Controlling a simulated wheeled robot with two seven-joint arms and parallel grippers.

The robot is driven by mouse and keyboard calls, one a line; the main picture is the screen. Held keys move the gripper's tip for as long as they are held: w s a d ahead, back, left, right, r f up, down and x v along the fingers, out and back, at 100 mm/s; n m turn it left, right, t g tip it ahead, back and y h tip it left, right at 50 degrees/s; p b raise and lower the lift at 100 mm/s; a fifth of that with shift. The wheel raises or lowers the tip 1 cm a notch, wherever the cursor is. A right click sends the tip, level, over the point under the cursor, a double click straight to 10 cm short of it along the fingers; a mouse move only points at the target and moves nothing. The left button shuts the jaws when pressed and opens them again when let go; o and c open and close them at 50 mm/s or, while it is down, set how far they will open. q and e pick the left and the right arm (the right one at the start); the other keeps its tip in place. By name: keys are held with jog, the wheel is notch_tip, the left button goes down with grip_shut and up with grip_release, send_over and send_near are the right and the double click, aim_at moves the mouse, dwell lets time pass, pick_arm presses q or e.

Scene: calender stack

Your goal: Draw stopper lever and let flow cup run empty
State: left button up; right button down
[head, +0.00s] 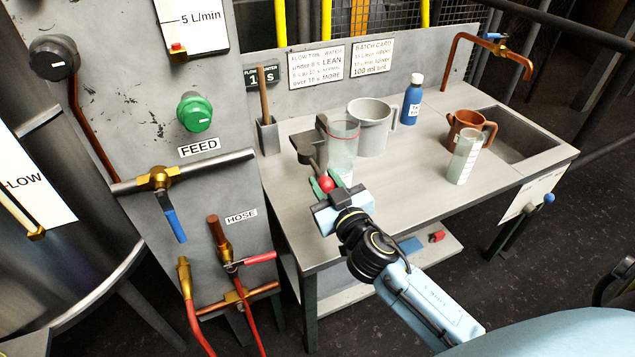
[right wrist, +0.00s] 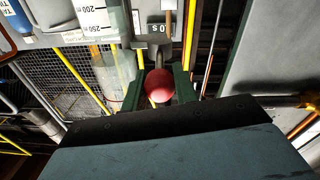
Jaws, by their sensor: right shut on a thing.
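My right gripper (head: 325,186) is shut on the red ball knob (right wrist: 158,86) of the stopper lever, above the front left of the bench. The knob also shows in the head view (head: 326,183). The lever's thin rod runs from the knob toward a dark grey stand (head: 308,146). A clear cup with a reddish rim (head: 343,140) is just behind the gripper, and my gripper hides its lower part. I cannot tell how much liquid is in it. My left gripper is not in view.
A sink (head: 518,135) is at the right. Valves and pipes stand left; the bench's front middle is clear.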

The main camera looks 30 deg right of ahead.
jog(key=shift+d+n+y, duration=0.15)
jog(key=shift+n+y, duration=0.15)
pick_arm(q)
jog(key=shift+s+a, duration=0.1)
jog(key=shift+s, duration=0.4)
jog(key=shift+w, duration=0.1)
pick_arm(e)
jog(key=c, duration=1.1)
grip_release()
jog(key=shift+d, duration=0.1)
jog(key=shift+s, duration=0.1)
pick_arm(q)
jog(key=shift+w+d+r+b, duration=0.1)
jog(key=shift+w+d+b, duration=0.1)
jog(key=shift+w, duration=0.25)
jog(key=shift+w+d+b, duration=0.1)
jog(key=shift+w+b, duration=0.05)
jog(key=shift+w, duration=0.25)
pick_arm(e)
jog(key=s, duration=1.3)
jog(key=shift+a, duration=0.3)
